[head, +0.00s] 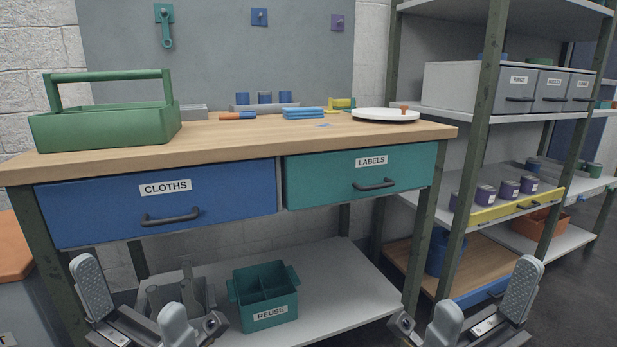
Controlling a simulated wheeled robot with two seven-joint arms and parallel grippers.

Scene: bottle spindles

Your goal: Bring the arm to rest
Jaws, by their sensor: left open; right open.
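My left gripper (133,303) is at the bottom left, open and empty, in front of the workbench's lower shelf. My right gripper (483,308) is at the bottom right, open and empty, in front of the bench's right leg and the shelf rack. Both grippers are below the level of the bench top (230,138) and appear apart from everything. The blue CLOTHS drawer (230,200) and the teal LABELS drawer (330,180) both look shut.
A green tool carrier (100,128), folded blue cloths (303,113) and a white round turntable (385,115) are on the bench. A teal REUSE bin (265,292) and a grey bin sit on the lower shelf (340,290). A metal rack (490,115) stands at right. Dark floor (570,300) is clear.

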